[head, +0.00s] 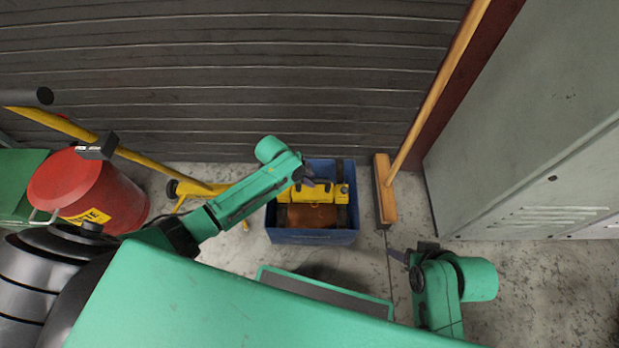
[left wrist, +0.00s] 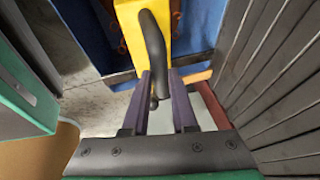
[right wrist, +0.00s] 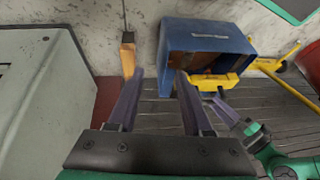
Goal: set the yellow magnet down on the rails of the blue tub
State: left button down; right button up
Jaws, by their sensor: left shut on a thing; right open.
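The blue tub (head: 312,237) stands on the floor near the shutter, with dark rails along its sides and a brown surface inside. The yellow magnet (head: 345,190) lies across the tub's far part; I cannot tell if it touches the rails. My left gripper (head: 308,183) is shut on the magnet's dark curved handle, seen between the fingers in the left wrist view (left wrist: 153,45). The right wrist view shows the magnet (right wrist: 213,82) at the tub's edge (right wrist: 205,38). My right gripper (head: 402,257) is open and empty, right of and nearer than the tub.
A broom (head: 385,190) leans just right of the tub. A grey cabinet (head: 530,150) fills the right side. A red bin (head: 85,190) and a yellow pole (head: 150,162) are at the left. A ribbed shutter (head: 230,80) closes the back.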

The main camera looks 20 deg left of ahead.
pick_arm(q)
jog(key=c, duration=0.6)
grip_release()
jog(key=shift+s+f, duration=0.15)
pick_arm(e)
jog(key=s+d+r+g+h+p, duration=0.2)
jog(key=s+d+r+p, duration=0.1)
jog(key=d+r+p, duration=0.15)
pick_arm(q)
jog(key=p+v, duration=0.2)
jog(key=v, duration=1.2)
jog(key=shift+a+r, duration=0.1)
jog(key=shift+r, duration=0.3)
pick_arm(e)
notch_tip(320, 180, down, 10)
jog(key=shift+d+m+g, duration=0.35)
jog(key=shift+m+g, duration=0.05)
jog(key=shift+w+r, duration=0.1)
